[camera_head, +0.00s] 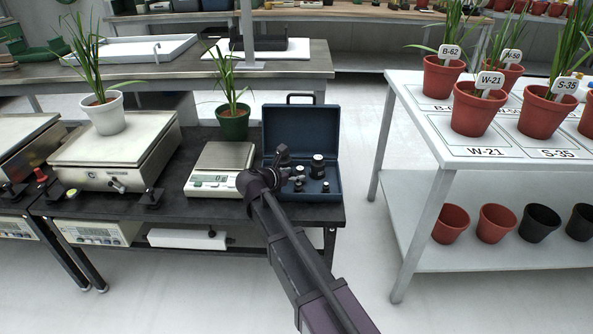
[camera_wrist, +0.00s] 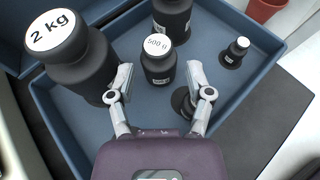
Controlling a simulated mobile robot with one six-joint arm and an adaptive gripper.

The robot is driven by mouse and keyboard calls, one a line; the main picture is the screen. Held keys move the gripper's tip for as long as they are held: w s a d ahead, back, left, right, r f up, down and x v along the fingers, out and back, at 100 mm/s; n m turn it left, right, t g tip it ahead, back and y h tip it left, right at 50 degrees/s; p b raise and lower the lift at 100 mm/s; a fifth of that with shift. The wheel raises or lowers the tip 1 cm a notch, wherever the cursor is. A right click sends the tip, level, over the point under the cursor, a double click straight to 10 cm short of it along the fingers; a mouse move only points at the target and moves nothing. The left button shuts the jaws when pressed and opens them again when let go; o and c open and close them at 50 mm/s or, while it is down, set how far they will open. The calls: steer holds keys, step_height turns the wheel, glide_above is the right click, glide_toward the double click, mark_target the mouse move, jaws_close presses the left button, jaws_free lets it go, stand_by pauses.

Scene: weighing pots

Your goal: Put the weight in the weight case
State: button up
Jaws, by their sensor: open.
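The weight case (camera_head: 325,196) is a blue open box on the dark bench, its lid raised at the back. Several black weights stand inside. In the wrist view, the 500 g weight (camera_wrist: 158,65) stands upright on the case floor (camera_wrist: 238,100), just beyond and between my fingertips. A larger 2 kg weight (camera_wrist: 75,65) is at the left, close to my left finger. A small weight (camera_wrist: 234,56) stands at the right. Another weight is partly hidden behind my right finger. My gripper (camera_wrist: 160,80) is open and empty, over the case; my arm partly covers the case in the head view.
A small scale (camera_head: 222,160) stands just left of the case, its pan empty. A potted plant (camera_head: 233,122) is behind it. A larger scale (camera_head: 115,150) carries another plant. A white table (camera_head: 420,130) with labelled pots is at the right, across a floor gap.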

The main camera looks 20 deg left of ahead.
steer(key=p+v, duration=0.3)
steer(key=v, duration=0.5)
steer(key=shift+s+a+r, duration=0.2)
steer(key=shift+a+r, duration=0.05)
steer(key=shift+a, duration=0.05)
